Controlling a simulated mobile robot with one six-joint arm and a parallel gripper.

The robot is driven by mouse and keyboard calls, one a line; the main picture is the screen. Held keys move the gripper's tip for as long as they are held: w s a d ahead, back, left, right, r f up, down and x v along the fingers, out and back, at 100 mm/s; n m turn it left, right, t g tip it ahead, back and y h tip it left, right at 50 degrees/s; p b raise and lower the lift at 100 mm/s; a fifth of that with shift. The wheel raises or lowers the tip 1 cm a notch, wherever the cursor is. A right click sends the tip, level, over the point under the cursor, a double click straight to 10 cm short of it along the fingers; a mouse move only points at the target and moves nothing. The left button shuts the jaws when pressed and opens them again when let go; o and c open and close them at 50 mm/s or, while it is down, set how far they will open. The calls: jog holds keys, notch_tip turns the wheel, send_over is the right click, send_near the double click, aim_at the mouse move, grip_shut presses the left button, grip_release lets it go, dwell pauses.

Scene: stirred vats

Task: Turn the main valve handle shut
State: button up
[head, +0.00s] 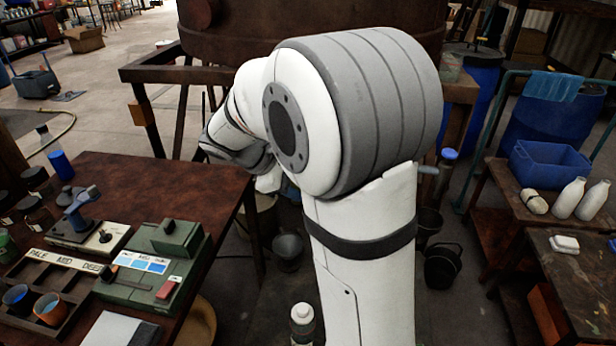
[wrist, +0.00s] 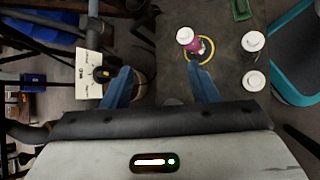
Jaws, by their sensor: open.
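In the wrist view, a white plate (wrist: 84,65) with small dark lettering, too small to read, stands by a grey pipe (wrist: 93,22). A dark knob or handle with a yellow mark (wrist: 103,74) sits at the plate's right edge. It may be the main valve handle; I cannot tell for sure or see how it is turned. My gripper (wrist: 162,84) is open, with its two blue fingers apart and nothing visibly held. The left finger is just right of the dark handle in the picture. In the head view my arm hides most of the area around the gripper.
A brown table (head: 150,180) with a green box (head: 160,265) and cups stands left. A large rusty vat (head: 240,40) is behind my arm. Right is a bench with a blue bin (head: 548,165) and white bottles. A purple-and-white bottle (wrist: 185,38) is near the right finger.

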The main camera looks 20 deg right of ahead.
jog(key=s+a+r+m+g+y+p, duration=0.1)
jog(key=s+a+r+m+y+p, duration=0.1)
jog(key=s+p, duration=0.3)
jog(key=s+m+y, duration=0.1)
jog(key=s, duration=0.1)
jog(key=shift+s+r, duration=0.3)
jog(key=shift+r, duration=0.1)
